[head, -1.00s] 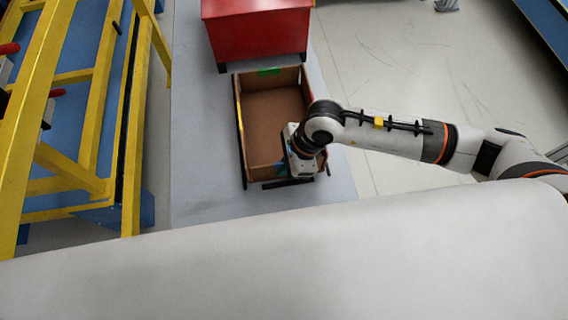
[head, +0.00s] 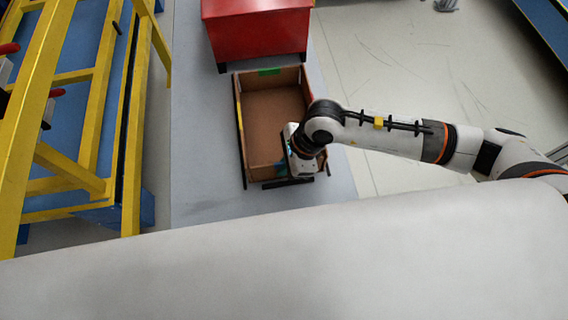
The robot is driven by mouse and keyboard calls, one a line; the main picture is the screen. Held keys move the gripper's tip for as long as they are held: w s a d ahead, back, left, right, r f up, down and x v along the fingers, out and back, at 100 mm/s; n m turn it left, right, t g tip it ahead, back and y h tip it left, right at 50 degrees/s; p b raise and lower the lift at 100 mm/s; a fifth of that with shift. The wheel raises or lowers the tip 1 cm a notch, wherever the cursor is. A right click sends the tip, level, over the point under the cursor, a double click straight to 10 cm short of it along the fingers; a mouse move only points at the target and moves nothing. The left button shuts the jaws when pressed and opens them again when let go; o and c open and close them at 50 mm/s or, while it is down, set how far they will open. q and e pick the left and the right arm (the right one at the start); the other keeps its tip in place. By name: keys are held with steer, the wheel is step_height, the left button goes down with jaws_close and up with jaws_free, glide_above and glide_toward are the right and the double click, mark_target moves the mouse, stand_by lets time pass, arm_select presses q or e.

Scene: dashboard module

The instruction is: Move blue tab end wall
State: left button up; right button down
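An open brown box (head: 273,105) stands on the grey floor strip, its inside bare where it shows. A green tab (head: 269,71) marks its far end wall. A small blue tab (head: 282,168) shows at the near end wall (head: 262,173), mostly covered by my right gripper (head: 290,166). My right gripper is at the near right corner of the box, over the near wall. Its fingers are hidden under its body, so I cannot tell whether they are open or shut. My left gripper is not in view.
A red bin (head: 257,35) stands just beyond the box. A yellow frame with blue panels (head: 90,120) fills the left side. Grey floor (head: 205,150) lies free between frame and box. Pale floor (head: 430,75) is open at the right.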

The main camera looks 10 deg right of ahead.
mark_target(275, 176)
steer(key=shift+w, duration=0.1)
steer(key=w+g+b, duration=0.1)
steer(key=g+b, duration=0.1)
steer(key=w+f+m+g+b, duration=0.1)
steer(key=g+b, duration=0.1)
steer(key=b, duration=0.1)
steer(key=shift+w+g+b, duration=0.25)
steer(key=shift+g+b, duration=0.4)
steer(key=shift+b, duration=0.2)
steer(key=shift+w+g+b, duration=0.25)
steer(key=shift+g+b, duration=0.4)
steer(key=shift+b, duration=0.15)
steer(key=c, duration=1.6)
jaws_free()
steer(key=shift+r, duration=0.1)
